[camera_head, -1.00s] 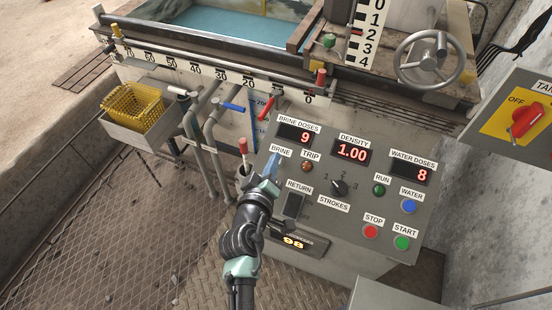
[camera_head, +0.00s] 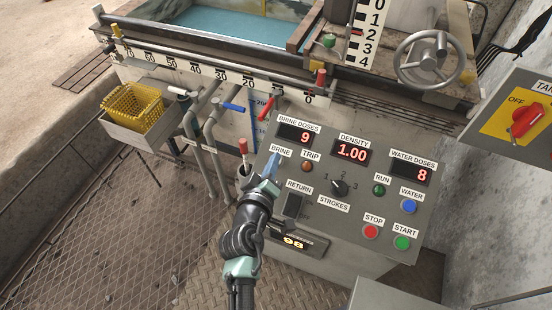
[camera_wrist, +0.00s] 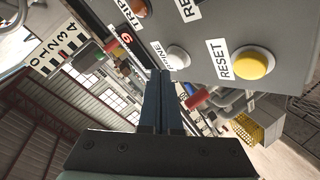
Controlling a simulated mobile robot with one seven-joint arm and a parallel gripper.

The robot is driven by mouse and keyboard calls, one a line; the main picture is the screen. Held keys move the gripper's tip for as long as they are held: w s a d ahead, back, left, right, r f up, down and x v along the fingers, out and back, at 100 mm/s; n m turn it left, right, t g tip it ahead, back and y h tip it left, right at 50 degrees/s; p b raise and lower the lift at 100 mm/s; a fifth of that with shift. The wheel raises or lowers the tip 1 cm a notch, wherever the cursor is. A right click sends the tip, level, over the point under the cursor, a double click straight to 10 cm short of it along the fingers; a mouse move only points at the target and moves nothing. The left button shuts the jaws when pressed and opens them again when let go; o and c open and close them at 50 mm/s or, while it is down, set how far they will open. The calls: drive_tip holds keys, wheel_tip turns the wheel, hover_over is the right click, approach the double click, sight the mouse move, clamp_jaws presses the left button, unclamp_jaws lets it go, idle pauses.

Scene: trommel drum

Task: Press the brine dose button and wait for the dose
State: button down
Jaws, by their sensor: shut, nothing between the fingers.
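The control panel (camera_head: 330,222) carries the brine label (camera_head: 280,152), and its brine doses display (camera_head: 296,134) reads 9. The density display (camera_head: 351,151) reads 1.00. My gripper (camera_head: 272,160) is shut and empty, with its blue fingertips over the panel just below the brine label. They hide the brine button in the head view. In the wrist view the white brine button (camera_wrist: 178,57) shows just beside and beyond my fingertips (camera_wrist: 161,74). I cannot tell whether they touch it.
A yellow reset button (camera_wrist: 252,64) is near in the wrist view. The panel also has a trip lamp (camera_head: 307,166), a strokes knob (camera_head: 338,187), and water (camera_head: 408,206), stop (camera_head: 371,231) and start (camera_head: 402,242) buttons. A red-topped lever (camera_head: 243,147) stands left of my gripper.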

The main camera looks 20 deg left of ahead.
drive_tip(key=shift+f, duration=0.15)
drive_tip(key=shift+w+f+b, duration=0.2)
drive_tip(key=shift+f+b, duration=0.05)
drive_tip(key=shift+b, duration=0.1)
drive_tip(key=shift+w+f+b, duration=0.2)
drive_tip(key=shift+f+b, duration=0.2)
drive_tip(key=shift+b, duration=0.05)
idle(0.7)
drive_tip(key=shift+r, duration=0.1)
drive_tip(key=shift+s+r+p, duration=0.4)
drive_tip(key=shift+r+p, duration=0.25)
drive_tip(key=shift+p, duration=0.05)
drive_tip(key=shift+s+r+p, duration=0.4)
drive_tip(key=shift+r+p, duration=0.25)
drive_tip(key=shift+r, duration=0.1)
drive_tip(key=shift+s+r+p, duration=0.4)
drive_tip(key=shift+r+p, duration=0.25)
drive_tip(key=shift+r, duration=0.1)
drive_tip(key=shift+s+r+p, duration=0.4)
drive_tip(key=shift+r+p, duration=0.25)
drive_tip(key=shift+r, duration=0.1)
